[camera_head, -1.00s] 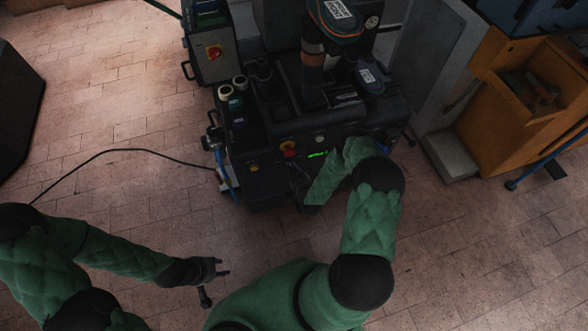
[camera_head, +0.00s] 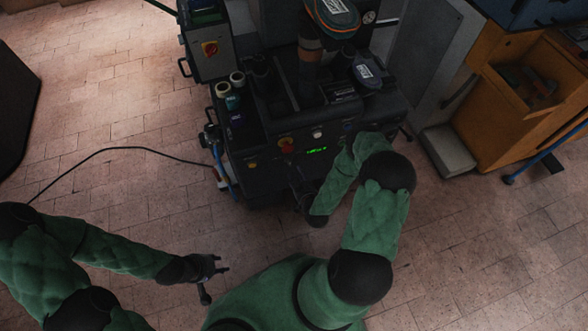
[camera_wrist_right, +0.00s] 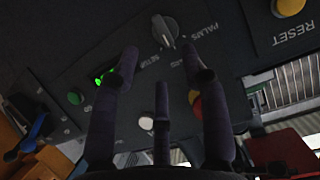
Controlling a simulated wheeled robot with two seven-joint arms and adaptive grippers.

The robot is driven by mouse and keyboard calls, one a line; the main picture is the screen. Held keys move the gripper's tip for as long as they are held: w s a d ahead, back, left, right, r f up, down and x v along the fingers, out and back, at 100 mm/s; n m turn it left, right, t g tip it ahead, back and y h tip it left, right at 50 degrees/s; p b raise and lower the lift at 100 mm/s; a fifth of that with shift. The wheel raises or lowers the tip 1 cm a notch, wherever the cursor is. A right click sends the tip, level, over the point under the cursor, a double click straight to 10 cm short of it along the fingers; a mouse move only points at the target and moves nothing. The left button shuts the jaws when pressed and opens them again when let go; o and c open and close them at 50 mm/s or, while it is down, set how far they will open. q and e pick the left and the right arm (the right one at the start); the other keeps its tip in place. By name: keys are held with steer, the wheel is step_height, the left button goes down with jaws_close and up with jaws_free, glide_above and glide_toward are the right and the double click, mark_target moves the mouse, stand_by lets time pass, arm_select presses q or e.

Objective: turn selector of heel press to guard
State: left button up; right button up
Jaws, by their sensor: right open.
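The heel press (camera_head: 270,170) is a dark machine with a control panel on its front. In the right wrist view its grey selector knob (camera_wrist_right: 164,31) is at the top, with upside-down labels around it, including PALMS and SETUP; a third label is partly hidden. My right gripper (camera_wrist_right: 160,72) is open, its fingers pointing at the panel just below the knob in the picture and not around it. In the head view my right gripper (camera_head: 302,192) is dark and hard to make out at the press front. My left gripper (camera_head: 224,265) is open and empty above the floor.
A lit green display (camera_wrist_right: 106,76), a red button (camera_wrist_right: 196,103), a white button (camera_wrist_right: 146,123) and a yellow RESET button (camera_wrist_right: 289,7) are on the panel. An orange cabinet (camera_head: 500,120) stands right of the press. A black cable (camera_head: 110,150) lies on the floor.

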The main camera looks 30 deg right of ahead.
steer(key=shift+v, duration=2.1)
steer(key=shift+a, duration=0.1)
